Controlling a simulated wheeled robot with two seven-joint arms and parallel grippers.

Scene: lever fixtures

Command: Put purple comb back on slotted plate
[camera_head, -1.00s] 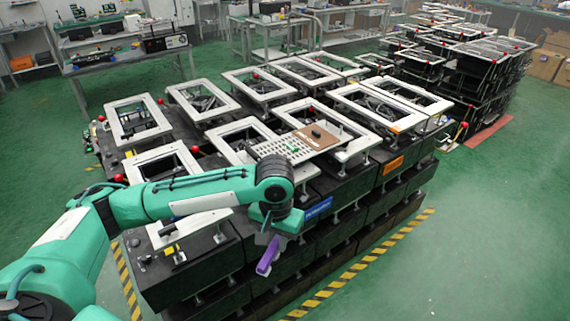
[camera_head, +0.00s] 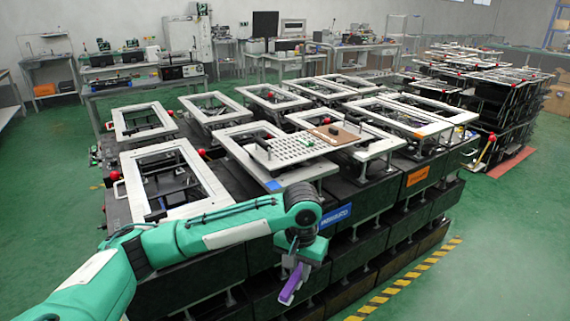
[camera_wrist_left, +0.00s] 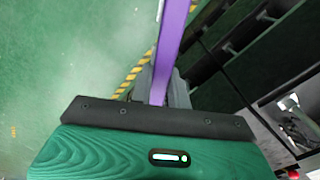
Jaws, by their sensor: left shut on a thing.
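The purple comb (camera_head: 291,284) hangs below my left gripper (camera_head: 294,268), in front of the black fixture stack. My left gripper is shut on it. In the left wrist view the comb (camera_wrist_left: 172,45) is a long purple bar running up from between the fingers (camera_wrist_left: 160,85); the fingertips are partly hidden. The slotted plate (camera_head: 290,148) is white with rows of small holes or slots and lies on top of the fixtures, above and behind the gripper, apart from the comb. My right gripper is not in view.
A brown board (camera_head: 335,135) with a small black piece lies beside the plate. White lever frames (camera_head: 172,178) with red knobs cover the stack's top. A yellow-black floor stripe (camera_head: 405,281) runs along the front; the green floor at right is clear.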

